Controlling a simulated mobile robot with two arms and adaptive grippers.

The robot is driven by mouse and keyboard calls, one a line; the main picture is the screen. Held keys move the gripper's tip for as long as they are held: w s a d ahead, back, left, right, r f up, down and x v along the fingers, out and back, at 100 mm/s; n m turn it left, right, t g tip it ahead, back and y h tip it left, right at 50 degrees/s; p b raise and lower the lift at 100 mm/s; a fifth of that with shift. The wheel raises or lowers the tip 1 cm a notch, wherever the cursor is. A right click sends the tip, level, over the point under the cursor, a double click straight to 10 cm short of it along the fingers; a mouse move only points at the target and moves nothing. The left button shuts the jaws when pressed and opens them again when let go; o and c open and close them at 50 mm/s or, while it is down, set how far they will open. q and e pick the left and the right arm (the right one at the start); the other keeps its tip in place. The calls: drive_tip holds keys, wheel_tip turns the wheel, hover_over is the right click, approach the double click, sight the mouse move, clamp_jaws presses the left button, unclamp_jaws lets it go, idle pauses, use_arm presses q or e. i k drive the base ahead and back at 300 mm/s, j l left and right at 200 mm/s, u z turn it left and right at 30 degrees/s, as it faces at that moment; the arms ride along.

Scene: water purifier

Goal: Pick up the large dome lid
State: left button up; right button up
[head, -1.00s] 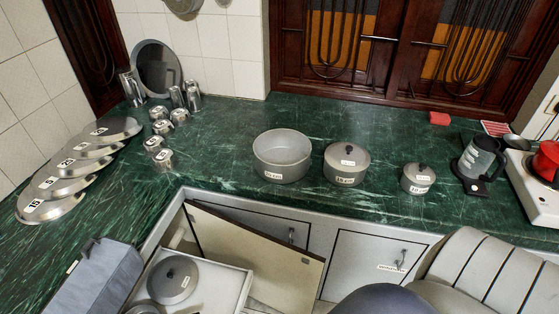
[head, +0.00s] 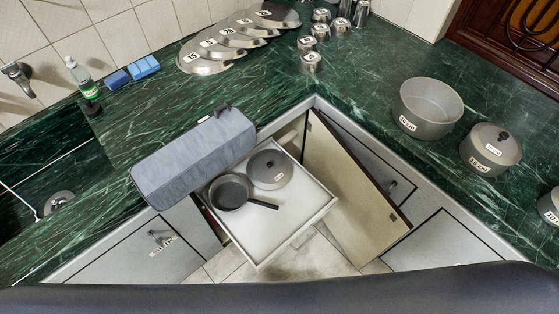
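A large grey dome lid (head: 270,169) with a dark knob lies in the open white drawer (head: 310,210) below the counter corner. A dark frying pan (head: 230,192) lies beside it at the left, its handle pointing right. The lid's left edge is close to the pan; I cannot tell whether they touch. Neither of my grippers shows in the head view.
A grey padded box-like thing (head: 194,157) overhangs the drawer's back left. An open cabinet door (head: 350,192) stands right of the drawer. On the green counter (head: 345,105) are an open pot (head: 431,107), a lidded pot (head: 491,149) and several flat lids (head: 208,63).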

sight(267, 169)
drive_tip(key=i+l+z, duration=0.1)
drive_tip(key=l, duration=0.4)
drive_tip(key=i+l+z, duration=0.15)
drive_tip(key=l, duration=0.35)
drive_tip(key=l+z, duration=0.1)
drive_tip(key=l, duration=0.4)
drive_tip(key=i, duration=0.05)
